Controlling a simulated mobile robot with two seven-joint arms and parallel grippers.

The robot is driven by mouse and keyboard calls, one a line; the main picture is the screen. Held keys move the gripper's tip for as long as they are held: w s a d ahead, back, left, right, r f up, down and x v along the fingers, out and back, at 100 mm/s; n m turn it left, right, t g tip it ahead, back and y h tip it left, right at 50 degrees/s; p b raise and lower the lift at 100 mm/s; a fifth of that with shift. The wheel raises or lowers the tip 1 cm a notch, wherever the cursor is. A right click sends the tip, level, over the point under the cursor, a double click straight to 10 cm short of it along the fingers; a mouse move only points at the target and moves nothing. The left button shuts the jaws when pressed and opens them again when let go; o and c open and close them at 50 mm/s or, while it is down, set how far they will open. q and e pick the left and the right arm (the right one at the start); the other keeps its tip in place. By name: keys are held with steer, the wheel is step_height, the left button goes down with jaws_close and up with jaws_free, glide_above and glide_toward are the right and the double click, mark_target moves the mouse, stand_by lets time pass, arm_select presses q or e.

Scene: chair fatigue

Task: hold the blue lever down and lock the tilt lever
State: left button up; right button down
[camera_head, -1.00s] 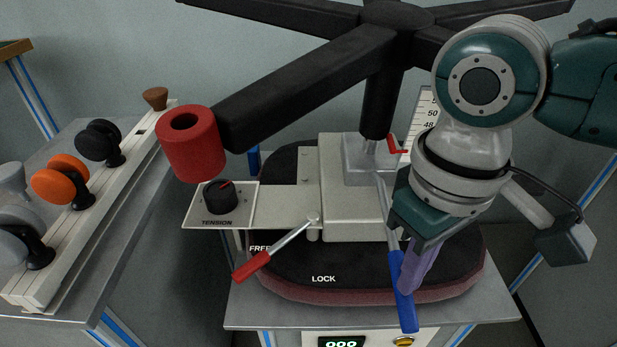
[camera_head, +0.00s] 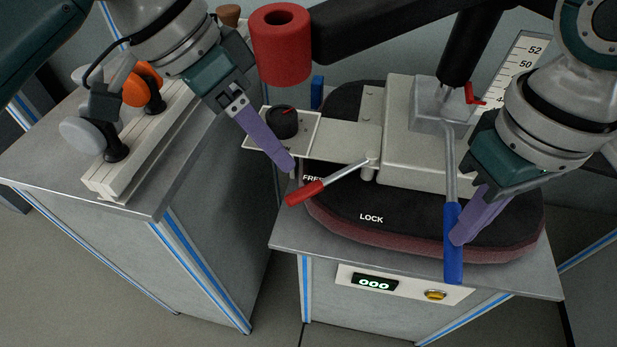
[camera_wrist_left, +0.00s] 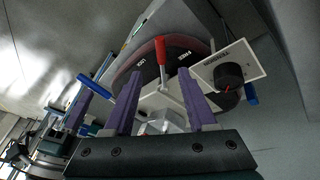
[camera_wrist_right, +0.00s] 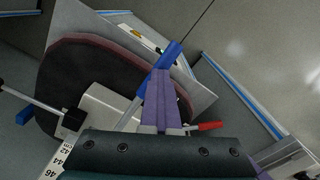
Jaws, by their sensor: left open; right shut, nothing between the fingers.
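The tilt lever has a red handle (camera_head: 304,193) on a metal rod and points toward the FREE label, away from LOCK. My left gripper (camera_head: 290,166) is open just above and behind the red handle, apparently not touching it. In the left wrist view the red handle (camera_wrist_left: 160,47) shows beyond the gap between the spread purple fingers (camera_wrist_left: 160,100). The blue lever (camera_head: 453,245) reaches past the front of the cushion. My right gripper (camera_head: 460,240) is shut and empty, its fingertips against or right beside the blue handle, which also shows in the right wrist view (camera_wrist_right: 171,54); contact is unclear.
A black tension knob (camera_head: 283,122) sits on a plate close to my left fingers. A red cylinder (camera_head: 281,45) on a black chair leg hangs above it. A side bench (camera_head: 60,165) with casters stands at left.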

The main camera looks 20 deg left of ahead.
mark_target(305, 188)
arm_select(q)
steer(key=x, duration=0.9)
steer(key=shift+f, duration=0.15)
steer(key=shift+c, duration=0.3)
jaws_close()
stand_by(0.8)
